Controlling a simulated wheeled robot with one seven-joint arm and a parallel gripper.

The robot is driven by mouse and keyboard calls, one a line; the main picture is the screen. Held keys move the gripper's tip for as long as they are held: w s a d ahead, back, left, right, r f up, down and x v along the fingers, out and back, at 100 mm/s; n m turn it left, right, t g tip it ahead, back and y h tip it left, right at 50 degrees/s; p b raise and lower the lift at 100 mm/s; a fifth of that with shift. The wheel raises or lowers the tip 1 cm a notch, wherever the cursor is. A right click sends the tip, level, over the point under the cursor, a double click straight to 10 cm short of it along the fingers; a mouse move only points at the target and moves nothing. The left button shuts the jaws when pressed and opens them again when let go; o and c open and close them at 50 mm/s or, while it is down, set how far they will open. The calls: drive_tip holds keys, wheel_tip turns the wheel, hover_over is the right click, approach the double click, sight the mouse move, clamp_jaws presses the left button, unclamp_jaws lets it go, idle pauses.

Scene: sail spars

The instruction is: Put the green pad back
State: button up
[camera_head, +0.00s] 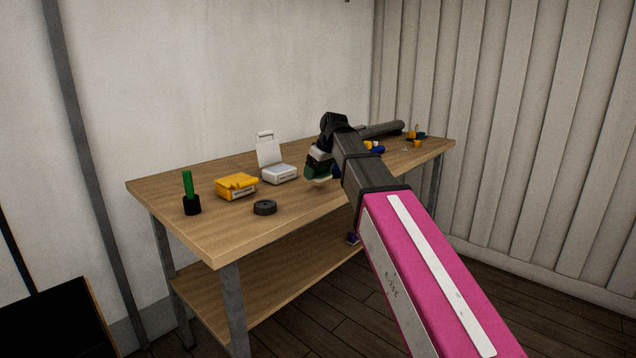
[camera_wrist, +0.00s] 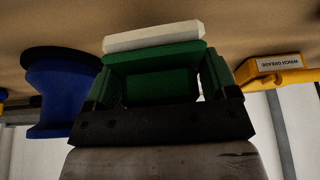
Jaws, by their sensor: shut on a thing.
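The green pad (camera_wrist: 155,55) is in my gripper (camera_wrist: 160,86), which is shut on it. In the wrist view the pad is a green block with a pale white layer along its far side. In the head view the green pad (camera_head: 318,173) shows under my wrist, above or close to the workbench top, partly hidden by my gripper (camera_head: 320,165). I cannot tell whether it touches the wood. No marked place for the pad can be made out.
On the workbench (camera_head: 280,222) stand a green-handled tool in a black cup (camera_head: 191,204), a yellow box (camera_head: 237,186), an open white case (camera_head: 279,174) and a dark disc (camera_head: 265,207). A blue spool-like thing (camera_wrist: 62,98) is beside my gripper. Small items (camera_head: 416,143) lie at the far right.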

sight(318, 190)
drive_tip(key=shift+f, duration=1.95)
drive_tip(key=shift+f, duration=0.15)
drive_tip(key=o, duration=0.9)
drive_tip(key=v, duration=1.2)
